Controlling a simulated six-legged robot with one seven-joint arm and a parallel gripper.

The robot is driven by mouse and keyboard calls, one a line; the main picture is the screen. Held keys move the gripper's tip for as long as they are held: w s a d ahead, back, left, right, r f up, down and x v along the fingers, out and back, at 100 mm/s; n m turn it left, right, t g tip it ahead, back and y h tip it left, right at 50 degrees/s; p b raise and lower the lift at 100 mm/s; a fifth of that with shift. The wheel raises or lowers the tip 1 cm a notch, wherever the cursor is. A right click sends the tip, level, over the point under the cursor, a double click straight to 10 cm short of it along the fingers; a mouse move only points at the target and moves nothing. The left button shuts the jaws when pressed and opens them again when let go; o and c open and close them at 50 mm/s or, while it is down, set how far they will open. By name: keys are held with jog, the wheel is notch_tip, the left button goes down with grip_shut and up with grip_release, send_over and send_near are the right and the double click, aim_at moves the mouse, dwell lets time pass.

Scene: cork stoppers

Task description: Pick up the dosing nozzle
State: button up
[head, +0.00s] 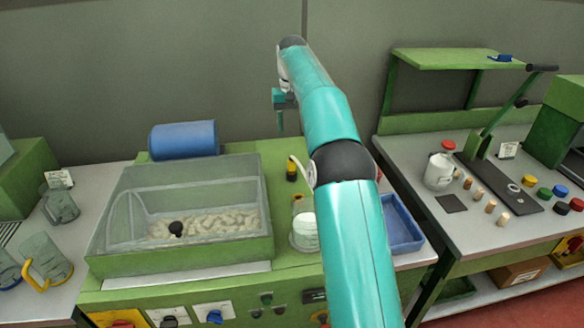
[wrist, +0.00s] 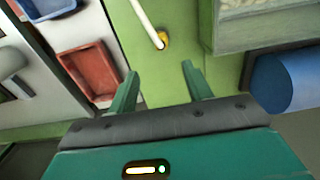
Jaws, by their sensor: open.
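What looks like the dosing nozzle is a thin white tube (head: 298,167) with a black-and-yellow piece (head: 291,173) by its tip, above the green machine top, right of the clear-lidded bin. In the wrist view the white tube (wrist: 147,22) comes in from the top edge and ends at a yellow piece (wrist: 164,40). I cannot tell whether the two are joined. My gripper (head: 281,125) is raised above and behind it. In the wrist view its two green fingers (wrist: 155,80) are apart with nothing between them; the tube end lies beyond the fingertips.
A clear-lidded bin (head: 130,262) of pale stoppers and a blue cylinder (head: 184,139) stand left. A blue tray (head: 401,225) lies right of my arm. A red tray (wrist: 88,72) shows in the wrist view.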

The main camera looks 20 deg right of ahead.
aim_at(292, 160)
notch_tip(292, 160, down, 14)
jog(key=shift+a+r, duration=0.1)
jog(key=shift+r, duration=0.1)
dwell(0.4)
grip_shut()
